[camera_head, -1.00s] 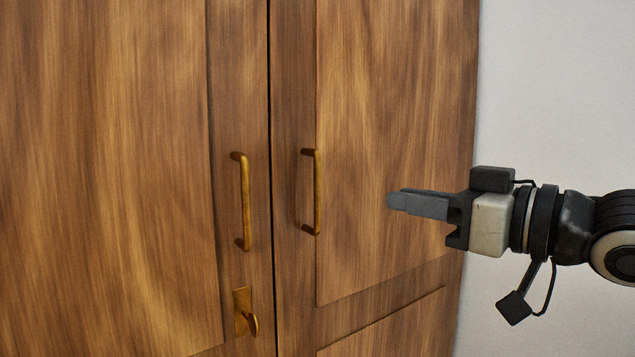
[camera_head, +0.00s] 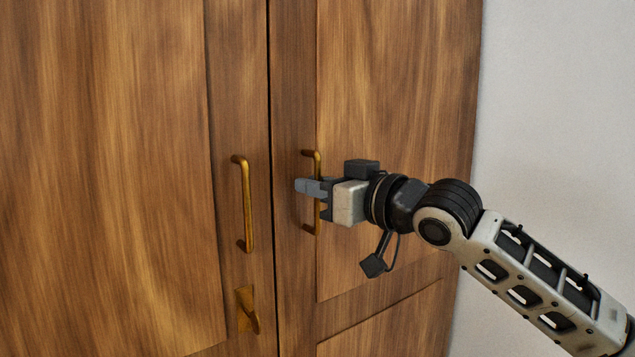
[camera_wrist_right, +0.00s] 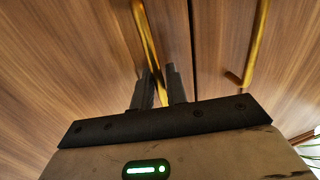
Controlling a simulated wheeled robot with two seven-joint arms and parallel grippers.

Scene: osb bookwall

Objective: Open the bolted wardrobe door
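A wooden wardrobe shows two closed-looking doors, a left door (camera_head: 110,150) and a right door (camera_head: 400,90), meeting at a vertical seam. The left door has a brass bar handle (camera_head: 247,205) and, below it, a brass latch plate with a small lever (camera_head: 245,310). The right door has a similar brass handle (camera_head: 317,225). My right gripper (camera_head: 308,188) is at this handle's middle. In the right wrist view, the handle (camera_wrist_right: 147,35) passes between the fingers (camera_wrist_right: 159,80), which stand apart with a visible gap on one side. My left gripper is out of view.
A plain pale wall (camera_head: 560,120) lies right of the wardrobe. In the right wrist view, the other handle (camera_wrist_right: 258,45) stands to the right, across the seam from my fingers. No loose objects show in front of the doors.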

